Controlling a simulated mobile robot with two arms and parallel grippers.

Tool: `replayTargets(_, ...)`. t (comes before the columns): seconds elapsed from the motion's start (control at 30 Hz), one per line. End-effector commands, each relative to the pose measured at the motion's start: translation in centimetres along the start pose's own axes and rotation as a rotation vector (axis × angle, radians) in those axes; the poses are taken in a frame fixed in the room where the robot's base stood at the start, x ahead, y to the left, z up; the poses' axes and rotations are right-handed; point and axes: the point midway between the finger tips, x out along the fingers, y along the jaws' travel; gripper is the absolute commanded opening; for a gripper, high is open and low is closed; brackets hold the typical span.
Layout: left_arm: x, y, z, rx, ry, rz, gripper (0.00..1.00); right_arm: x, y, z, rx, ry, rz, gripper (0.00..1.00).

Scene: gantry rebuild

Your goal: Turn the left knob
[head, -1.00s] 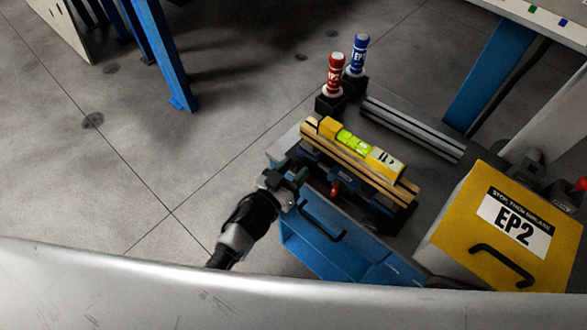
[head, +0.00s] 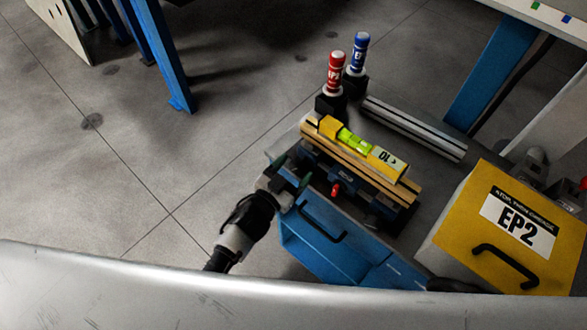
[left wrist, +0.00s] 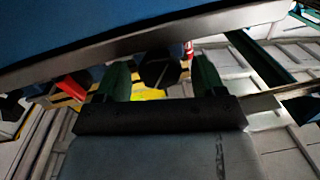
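A dark, faceted knob (left wrist: 160,70) shows in the left wrist view, between the two green fingers of my left gripper (left wrist: 161,78). Gaps show on both sides of it, so the fingers are apart and not closed on it. How deep the knob sits between them I cannot tell. In the head view, my left gripper (head: 293,174) is at the left front end of the clamping bench (head: 345,172), above the blue cabinet. The knob is hidden there by the gripper. My right gripper is not in view.
A yellow level (head: 385,161) lies on the bench's wooden jaws. A red part (head: 336,189) sits at the front. A red bottle (head: 335,75) and a blue bottle (head: 358,55) stand behind. A yellow EP2 box (head: 455,245) stands right; open floor lies left.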

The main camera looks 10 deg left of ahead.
Motion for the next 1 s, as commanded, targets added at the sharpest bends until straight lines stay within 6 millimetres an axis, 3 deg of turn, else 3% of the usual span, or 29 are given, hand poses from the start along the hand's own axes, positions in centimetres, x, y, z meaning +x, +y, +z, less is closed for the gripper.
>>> replayTargets(0.27, -0.7, 0.0, 0.1, 0.000, -0.001, 0.000, 0.69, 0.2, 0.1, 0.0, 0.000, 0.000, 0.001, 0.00)
replayTargets(0.7, -8.7, 0.1, 0.3, -0.001, -0.002, 0.001, 0.69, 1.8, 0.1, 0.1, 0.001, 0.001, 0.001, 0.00)
replayTargets(1.0, -10.8, 0.0, 0.0, -0.001, -0.001, 0.000, 0.69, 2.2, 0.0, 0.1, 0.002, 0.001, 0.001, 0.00)
